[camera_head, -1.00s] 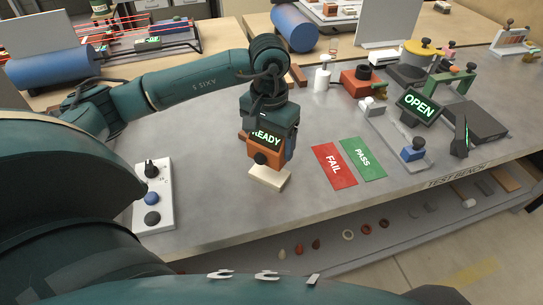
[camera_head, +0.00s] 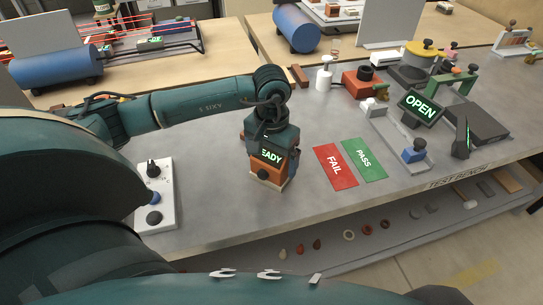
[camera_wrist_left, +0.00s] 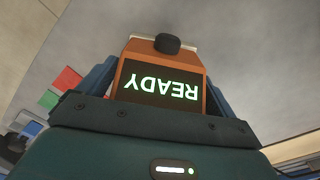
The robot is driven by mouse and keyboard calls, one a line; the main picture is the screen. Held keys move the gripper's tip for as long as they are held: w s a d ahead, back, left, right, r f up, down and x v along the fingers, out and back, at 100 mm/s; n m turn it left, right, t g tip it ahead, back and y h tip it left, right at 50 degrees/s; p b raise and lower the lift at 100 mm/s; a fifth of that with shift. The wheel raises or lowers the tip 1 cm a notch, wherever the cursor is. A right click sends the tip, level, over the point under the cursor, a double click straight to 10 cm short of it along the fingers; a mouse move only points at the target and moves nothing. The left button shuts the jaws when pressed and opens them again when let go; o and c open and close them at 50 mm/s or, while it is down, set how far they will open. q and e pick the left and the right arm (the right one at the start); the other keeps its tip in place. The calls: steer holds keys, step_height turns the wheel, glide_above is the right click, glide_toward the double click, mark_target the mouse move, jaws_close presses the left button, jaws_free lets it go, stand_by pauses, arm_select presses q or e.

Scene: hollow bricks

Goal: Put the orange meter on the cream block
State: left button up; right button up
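The orange meter (camera_head: 265,170), with a dark READY screen and a black knob, is between the fingers of my left gripper (camera_head: 271,163). The wrist view also shows the meter (camera_wrist_left: 188,70) upside down, with a blue finger against each side, so the gripper is shut on it. The cream block (camera_head: 268,185) is directly under the meter in the head view, and only a thin edge of it shows. Whether the meter touches the block or hangs just above it I cannot tell. My right gripper is not in view.
A red FAIL card (camera_head: 335,166) and green PASS card (camera_head: 364,159) lie right of the gripper. A white control box (camera_head: 154,180) with knobs stands left. The OPEN sign (camera_head: 418,105) and fixtures stand further right. The bench front edge is close; grey bench top around is clear.

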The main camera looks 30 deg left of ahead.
arm_select(q)
steer(key=shift+o, duration=0.7)
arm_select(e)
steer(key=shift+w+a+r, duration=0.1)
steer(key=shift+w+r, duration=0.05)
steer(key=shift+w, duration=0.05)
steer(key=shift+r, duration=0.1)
arm_select(q)
steer(key=shift+r+p, duration=0.25)
steer(key=shift+p, duration=0.05)
step_height(320, 180, up, 11)
steer(key=shift+f+b, duration=0.2)
steer(key=shift+b, duration=0.85)
steer(key=shift+r, duration=0.65)
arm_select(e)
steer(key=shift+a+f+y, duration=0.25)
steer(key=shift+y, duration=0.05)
